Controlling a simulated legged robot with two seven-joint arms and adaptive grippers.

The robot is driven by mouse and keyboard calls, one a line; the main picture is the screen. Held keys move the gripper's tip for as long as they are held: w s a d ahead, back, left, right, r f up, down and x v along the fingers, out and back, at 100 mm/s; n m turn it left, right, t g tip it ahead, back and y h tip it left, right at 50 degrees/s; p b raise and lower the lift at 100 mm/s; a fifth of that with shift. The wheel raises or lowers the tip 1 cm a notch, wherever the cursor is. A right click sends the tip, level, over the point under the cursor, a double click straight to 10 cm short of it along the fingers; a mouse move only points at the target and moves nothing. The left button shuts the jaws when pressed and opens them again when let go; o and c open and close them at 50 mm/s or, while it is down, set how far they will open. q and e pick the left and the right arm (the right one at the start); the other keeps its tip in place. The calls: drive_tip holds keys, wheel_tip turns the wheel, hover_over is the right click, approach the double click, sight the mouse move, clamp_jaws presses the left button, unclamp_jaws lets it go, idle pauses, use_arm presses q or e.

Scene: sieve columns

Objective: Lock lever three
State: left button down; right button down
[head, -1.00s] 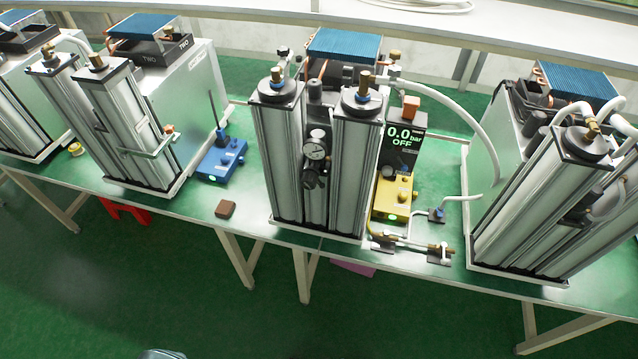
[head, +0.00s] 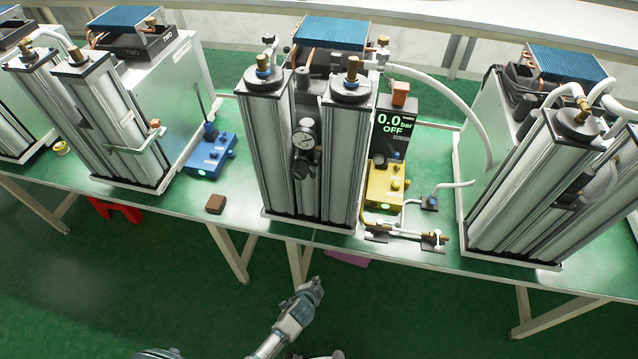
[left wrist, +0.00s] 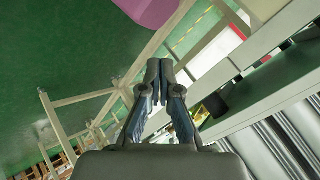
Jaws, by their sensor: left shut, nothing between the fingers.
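The middle sieve column unit (head: 300,165) stands on the green bench, with two silver columns, a gauge (head: 304,140) and a black display (head: 394,125) reading 0.0 bar OFF. I cannot make out a lever marked three. A small valve and pipe assembly (head: 405,236) lies at the bench's front edge, right of the columns. My left gripper (head: 312,287) is low in front of the bench, below the middle unit and apart from it. In the left wrist view its fingers (left wrist: 165,72) are shut and empty. My right gripper is not in view.
A yellow box (head: 385,187) with a green light sits beside the middle unit, a blue box (head: 211,158) and a brown block (head: 215,204) to its left. A unit marked TWO (head: 115,130) stands left, another unit (head: 530,180) right. The floor in front is open.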

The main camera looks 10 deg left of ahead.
use_arm(q)
drive_tip(key=w+d+r+m+t, duration=0.1)
drive_tip(key=w+d+r+t, duration=0.15)
drive_tip(key=r, duration=0.55)
drive_tip(key=w+d+r+m+t, duration=0.1)
drive_tip(key=w+r, duration=0.2)
drive_tip(key=r, duration=0.4)
wheel_tip(320, 180, up, 26)
drive_tip(key=s+t+y+b, duration=0.1)
drive_tip(key=s+t, duration=0.1)
drive_tip(key=t, duration=0.3)
drive_tip(key=shift+s+a, duration=0.4)
drive_tip(key=shift+w, duration=0.1)
approach(325, 172)
drive_tip(key=w, duration=0.2)
drive_tip(key=w+d, duration=0.1)
drive_tip(key=w, duration=0.1)
drive_tip(key=w+d+r+p, duration=0.1)
drive_tip(key=shift+w+d, duration=0.15)
drive_tip(key=shift+w, duration=0.25)
drive_tip(key=shift+w+a+f, duration=0.1)
drive_tip(key=shift+a+f, duration=0.15)
drive_tip(key=shift+a, duration=0.35)
drive_tip(key=shift+w+a+f, duration=0.1)
drive_tip(key=shift+a+f, duration=0.2)
drive_tip(key=shift+a, duration=0.25)
drive_tip(key=shift+a+f, duration=0.2)
drive_tip(key=shift+a, duration=0.45)
drive_tip(key=shift+w+d, duration=0.1)
drive_tip(key=shift+w, duration=0.05)
